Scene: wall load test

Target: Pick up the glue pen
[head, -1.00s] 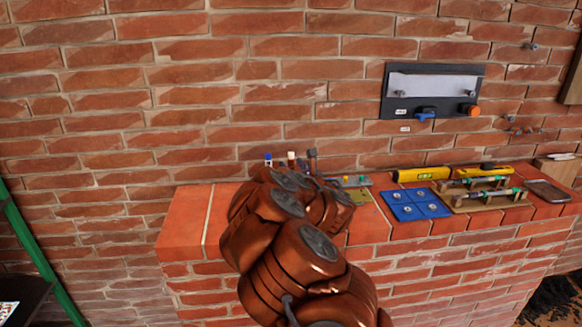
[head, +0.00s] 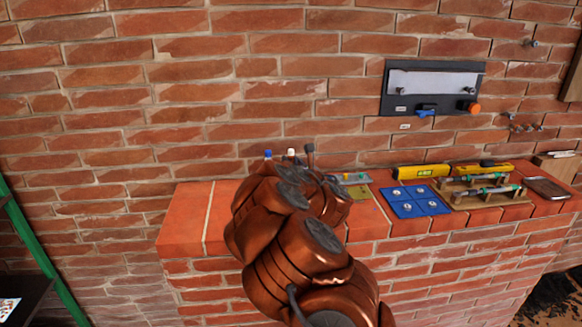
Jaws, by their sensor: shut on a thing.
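My gripper is hidden behind my own copper-coloured arm, which reaches over the brick ledge (head: 191,218). I cannot see its fingers or anything between them. The tops of a blue-capped item (head: 268,155), a white-capped item (head: 291,152) and a dark upright item (head: 310,148) show just above the arm. Their lower parts are hidden. I cannot tell which, if any, is the glue pen.
Further right are a blue plate (head: 414,203), a yellow level (head: 421,171), a wooden rack (head: 486,198) and a dark flat tray (head: 548,188). A black wall panel (head: 433,103) hangs above. The ledge's left end is clear.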

